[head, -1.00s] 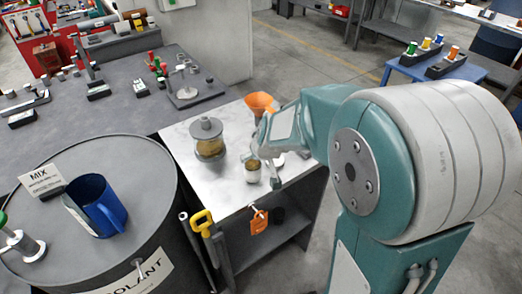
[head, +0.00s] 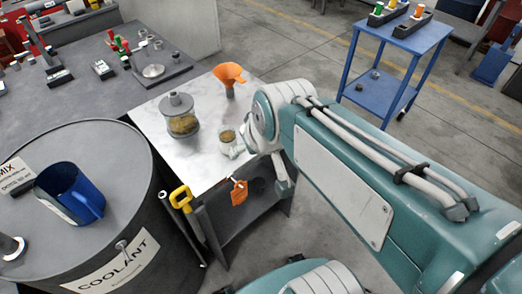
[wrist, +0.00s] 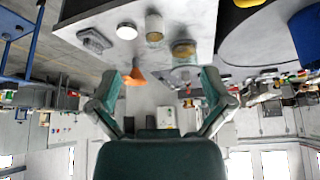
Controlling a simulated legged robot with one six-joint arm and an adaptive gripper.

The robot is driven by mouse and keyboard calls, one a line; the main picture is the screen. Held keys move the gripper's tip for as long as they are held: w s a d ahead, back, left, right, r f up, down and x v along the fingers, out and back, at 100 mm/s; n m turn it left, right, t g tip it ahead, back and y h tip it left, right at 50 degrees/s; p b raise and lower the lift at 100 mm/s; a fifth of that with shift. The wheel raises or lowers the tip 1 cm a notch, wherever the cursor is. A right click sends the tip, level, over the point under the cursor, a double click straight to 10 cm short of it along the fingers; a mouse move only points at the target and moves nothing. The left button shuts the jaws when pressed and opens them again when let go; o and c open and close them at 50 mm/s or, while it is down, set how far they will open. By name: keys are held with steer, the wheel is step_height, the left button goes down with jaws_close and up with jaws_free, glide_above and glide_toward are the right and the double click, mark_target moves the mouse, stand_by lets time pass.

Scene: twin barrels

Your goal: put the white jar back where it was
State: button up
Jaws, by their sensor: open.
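A small round white thing (wrist: 127,31), which may be the white jar or its lid, sits on the steel-topped table (wrist: 215,12) in the upside-down wrist view. Beside it stands a small glass jar with tan contents (wrist: 154,30), also in the head view (head: 227,138). My gripper (wrist: 159,76) is open and empty, its two fingers spread wide and apart from the tabletop things. In the head view my arm covers the table's right side and hides the white thing; the gripper's fingers are not clear there.
A larger lidded jar (head: 182,116) and an orange funnel (head: 229,76) stand on the table. A grey tray (wrist: 95,40) lies near the white thing. A coolant barrel (head: 120,262) with a blue jug (head: 72,194) is at left.

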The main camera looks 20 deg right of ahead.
steer(key=shift+m+h, duration=0.3)
steer(key=s, duration=0.5)
steer(key=shift+s+d+r, duration=0.25)
steer(key=shift+s, duration=0.1)
stand_by(0.5)
